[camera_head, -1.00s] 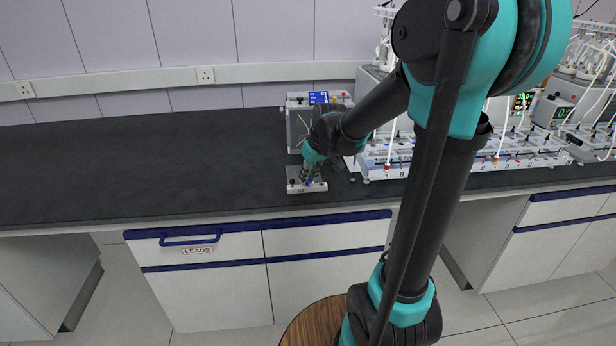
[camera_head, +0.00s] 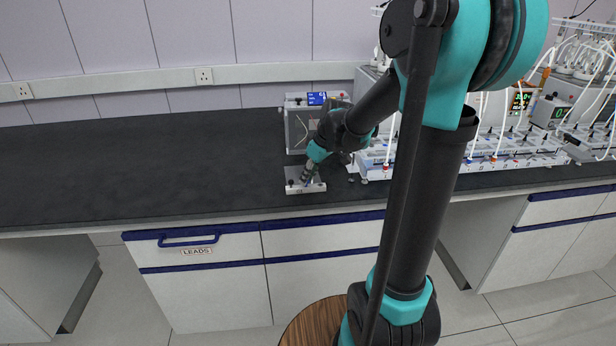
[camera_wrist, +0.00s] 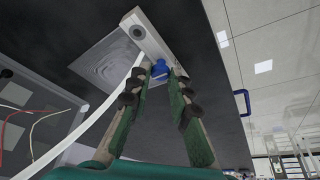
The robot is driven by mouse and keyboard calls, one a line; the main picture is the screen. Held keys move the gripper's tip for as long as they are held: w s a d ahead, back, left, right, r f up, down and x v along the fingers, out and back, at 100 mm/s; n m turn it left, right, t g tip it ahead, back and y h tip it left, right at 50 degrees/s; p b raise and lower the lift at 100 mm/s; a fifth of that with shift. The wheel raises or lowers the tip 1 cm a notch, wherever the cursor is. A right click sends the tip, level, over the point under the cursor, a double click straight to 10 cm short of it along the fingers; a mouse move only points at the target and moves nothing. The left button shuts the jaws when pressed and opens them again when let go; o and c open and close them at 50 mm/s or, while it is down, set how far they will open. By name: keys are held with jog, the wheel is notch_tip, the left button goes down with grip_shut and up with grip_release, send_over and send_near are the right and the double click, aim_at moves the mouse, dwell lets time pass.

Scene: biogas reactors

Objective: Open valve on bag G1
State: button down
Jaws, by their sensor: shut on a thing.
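A flat grey bag (camera_wrist: 98,57) with a white front bar lies on the dark bench. The white bar (camera_head: 300,190) faces me in the head view; its label is too small to read surely. A blue valve knob (camera_wrist: 160,69) stands on the white bar (camera_wrist: 143,32) in the wrist view. My gripper (camera_wrist: 163,76) has its two fingers on either side of the knob, shut on it. In the head view my gripper (camera_head: 309,176) reaches down to the bar from the upper right and hides part of the bag. A white tube (camera_wrist: 92,117) runs from beside the knob.
White racks with tubes and valves (camera_head: 480,165) fill the bench to the right. The dark bench (camera_head: 140,165) is clear to the left. Drawers marked LEADS (camera_head: 196,250) are below the front edge.

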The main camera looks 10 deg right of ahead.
jog(key=c, duration=1.4)
grip_release()
jog(key=shift+o, duration=0.2)
jog(key=shift+r, duration=0.1)
jog(key=v, duration=1.2)
jog(key=shift+a, duration=0.1)
